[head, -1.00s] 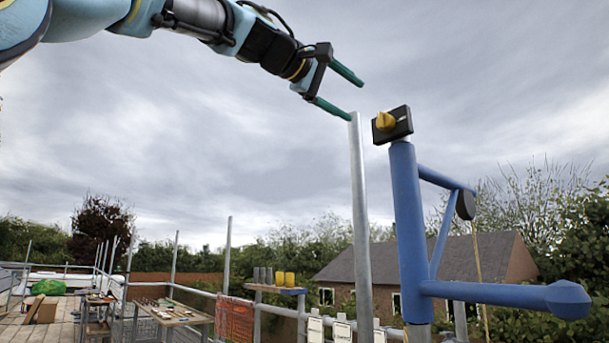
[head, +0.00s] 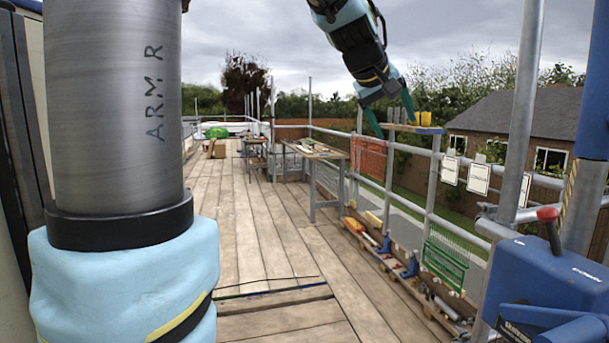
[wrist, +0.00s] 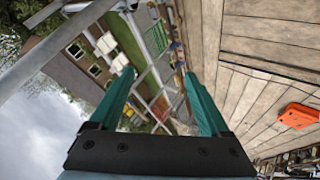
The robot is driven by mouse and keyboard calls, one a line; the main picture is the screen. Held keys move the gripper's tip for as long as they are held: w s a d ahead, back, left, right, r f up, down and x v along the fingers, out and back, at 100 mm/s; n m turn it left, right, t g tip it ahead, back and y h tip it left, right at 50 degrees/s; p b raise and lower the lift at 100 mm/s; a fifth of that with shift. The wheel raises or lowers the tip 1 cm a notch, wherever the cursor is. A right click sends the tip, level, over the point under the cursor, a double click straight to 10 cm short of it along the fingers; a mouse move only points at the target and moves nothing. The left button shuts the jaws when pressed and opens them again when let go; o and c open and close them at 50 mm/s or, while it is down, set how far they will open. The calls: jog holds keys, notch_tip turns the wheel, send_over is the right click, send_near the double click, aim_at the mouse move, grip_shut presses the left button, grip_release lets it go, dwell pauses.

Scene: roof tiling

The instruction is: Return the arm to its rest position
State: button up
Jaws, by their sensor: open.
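My gripper (head: 392,117) hangs in the upper middle right of the head view, pointing down. Its two green fingers are spread apart with nothing between them. In the wrist view my gripper (wrist: 160,98) also shows open and empty, with the deck and railing beyond it. My arm comes down from the top edge of the head view. A large arm link of mine fills the left of that view.
The plank deck (head: 270,225) runs clear down the middle. A scaffold rail (head: 435,170) with upright poles lines the right side. A blue hoist (head: 550,285) stands close at lower right. A workbench (head: 315,150) stands farther back. An orange object (wrist: 298,116) lies on the boards.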

jog(key=s+a+f+g+y, duration=0.2)
jog(key=s+a+f, duration=0.2)
jog(key=a+f, duration=0.6)
jog(key=s+a+f+g+y, duration=0.1)
jog(key=s+a+f+y, duration=0.2)
jog(key=a+f, duration=0.8)
notch_tip(320, 180, down, 6)
jog(key=shift+s+a+f+m+g, duration=0.1)
jog(key=shift+s+a+m+g, duration=0.25)
jog(key=shift+s, duration=0.6)
jog(key=shift+m+g+y, duration=0.25)
jog(key=shift+g+y, duration=0.35)
jog(key=shift+g, duration=0.05)
jog(key=s+a+f, duration=0.2)
jog(key=s+f, duration=0.1)
jog(key=s+a+f, duration=0.1)
jog(key=s, duration=0.1)
jog(key=shift+s+a+f, duration=0.15)
jog(key=shift+s+a, duration=0.1)
jog(key=shift+a, duration=0.15)
jog(key=shift+c, duration=0.2)
